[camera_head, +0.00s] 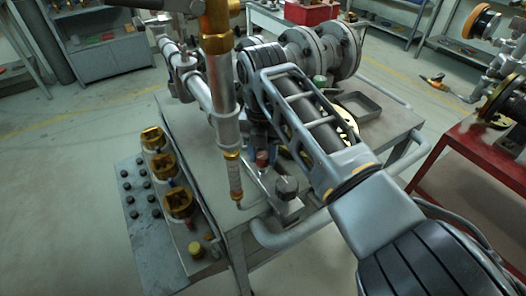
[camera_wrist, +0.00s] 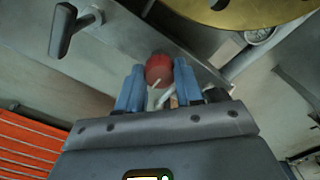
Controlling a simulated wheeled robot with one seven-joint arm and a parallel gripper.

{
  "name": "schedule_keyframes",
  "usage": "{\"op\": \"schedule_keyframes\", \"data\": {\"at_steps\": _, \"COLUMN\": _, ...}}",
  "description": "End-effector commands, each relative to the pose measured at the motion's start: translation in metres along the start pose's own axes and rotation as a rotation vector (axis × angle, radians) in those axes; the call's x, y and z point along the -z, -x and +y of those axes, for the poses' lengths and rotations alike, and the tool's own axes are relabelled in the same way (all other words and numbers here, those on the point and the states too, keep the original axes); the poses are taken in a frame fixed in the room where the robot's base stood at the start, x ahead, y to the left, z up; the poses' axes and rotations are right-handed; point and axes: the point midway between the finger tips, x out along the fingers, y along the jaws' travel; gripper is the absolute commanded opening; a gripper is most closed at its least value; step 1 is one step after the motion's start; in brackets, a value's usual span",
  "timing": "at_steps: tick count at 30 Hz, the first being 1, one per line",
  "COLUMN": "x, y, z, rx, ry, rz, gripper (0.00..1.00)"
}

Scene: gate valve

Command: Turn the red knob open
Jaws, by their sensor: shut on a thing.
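The red knob (camera_wrist: 159,71) is a small rounded red piece with a pale line on its face, seen in the wrist view between my two blue fingers. My gripper (camera_wrist: 158,80) is shut on it, one finger on each side. In the head view the red knob (camera_head: 262,158) is a small red spot low beside the pipework, partly hidden by my arm. My gripper (camera_head: 262,150) is mostly hidden there behind my arm and the pipes.
A grey lever handle (camera_wrist: 65,30) is left of the knob in the wrist view. A brass wheel (camera_wrist: 245,12) is above right. A metal cart (camera_head: 385,128) carries the pipework. Several brass fittings (camera_head: 165,165) line its left side. A red table (camera_head: 480,165) stands at right.

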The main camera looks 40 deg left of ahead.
Motion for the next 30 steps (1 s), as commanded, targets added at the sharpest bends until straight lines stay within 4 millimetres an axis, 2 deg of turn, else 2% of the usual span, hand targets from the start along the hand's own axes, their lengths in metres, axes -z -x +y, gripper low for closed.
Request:
{"op": "schedule_keyframes", "data": {"at_steps": 1, "x": 0.0, "y": 0.001, "z": 0.001, "rx": -0.001, "ry": 0.002, "rz": -0.001, "gripper": 0.05}}
{"op": "schedule_keyframes", "data": {"at_steps": 2, "x": 0.0, "y": 0.001, "z": 0.001, "rx": -0.001, "ry": 0.002, "rz": -0.001, "gripper": 0.39}}
{"op": "schedule_keyframes", "data": {"at_steps": 9, "x": 0.0, "y": 0.001, "z": 0.0, "rx": 0.0, "ry": 0.0, "rz": -0.001, "gripper": 0.61}}
{"op": "schedule_keyframes", "data": {"at_steps": 19, "x": -0.001, "y": 0.006, "z": 0.0, "rx": -0.001, "ry": -0.001, "rz": -0.002, "gripper": 0.61}}
{"op": "schedule_keyframes", "data": {"at_steps": 30, "x": -0.001, "y": 0.062, "z": 0.0, "rx": -0.001, "ry": 0.0, "rz": -0.003, "gripper": 0.61}}
